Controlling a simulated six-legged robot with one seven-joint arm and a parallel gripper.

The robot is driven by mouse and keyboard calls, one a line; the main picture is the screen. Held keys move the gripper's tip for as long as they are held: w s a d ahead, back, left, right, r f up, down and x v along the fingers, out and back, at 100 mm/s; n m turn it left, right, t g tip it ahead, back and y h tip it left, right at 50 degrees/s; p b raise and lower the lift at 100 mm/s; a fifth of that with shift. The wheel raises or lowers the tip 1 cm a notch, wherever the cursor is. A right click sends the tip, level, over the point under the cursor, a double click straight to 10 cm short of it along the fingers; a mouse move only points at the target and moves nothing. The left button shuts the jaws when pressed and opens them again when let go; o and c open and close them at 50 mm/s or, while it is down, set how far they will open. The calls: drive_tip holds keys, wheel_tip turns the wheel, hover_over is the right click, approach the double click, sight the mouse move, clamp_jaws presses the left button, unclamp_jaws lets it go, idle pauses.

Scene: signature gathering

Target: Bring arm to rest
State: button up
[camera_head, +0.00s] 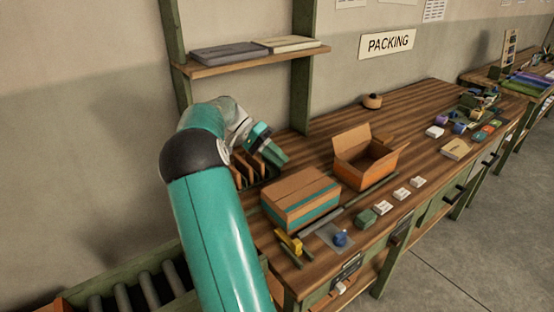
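My teal arm rises from the bottom of the head view and bends at a dark elbow. Its end, my gripper (277,154), hangs over the back left of the wooden packing table (405,112). The gripper is near a rack with upright brown slats (246,168) and behind the closed cardboard box (300,198). The fingers are small and seen from the side, so I cannot tell whether they are open or shut, or whether they hold anything. The arm hides part of the rack.
An open cardboard box (368,160) stands right of the closed one. Small boxes (401,194), a yellow tool (291,243) and a blue object (340,239) lie along the front. A shelf (250,62) with flat boxes hangs above. Rollers (149,290) are at lower left.

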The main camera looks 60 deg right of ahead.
drive_tip(key=w+a+r+n+t+h, duration=0.1)
drive_tip(key=w+a+r+n+t, duration=0.2)
drive_tip(key=a, duration=0.5)
drive_tip(key=w+a+r+n+t, duration=0.1)
drive_tip(key=w+a+n+t, duration=0.2)
drive_tip(key=a, duration=0.6)
drive_tip(key=w+a+r+n+t+h, duration=0.1)
drive_tip(key=w+a+n+t, duration=0.1)
drive_tip(key=a+n+t, duration=0.45)
drive_tip(key=s+a+n+t+y, duration=0.1)
drive_tip(key=s+a+n+t, duration=0.1)
drive_tip(key=a, duration=1.1)
drive_tip(key=s+a+f+n+t+y, duration=0.1)
drive_tip(key=s+a+n, duration=0.3)
drive_tip(key=a, duration=1)
drive_tip(key=shift+s+n+t, duration=0.25)
drive_tip(key=shift+n+t, duration=0.4)
drive_tip(key=shift+n, duration=0.6)
drive_tip(key=shift+s+d, duration=0.1)
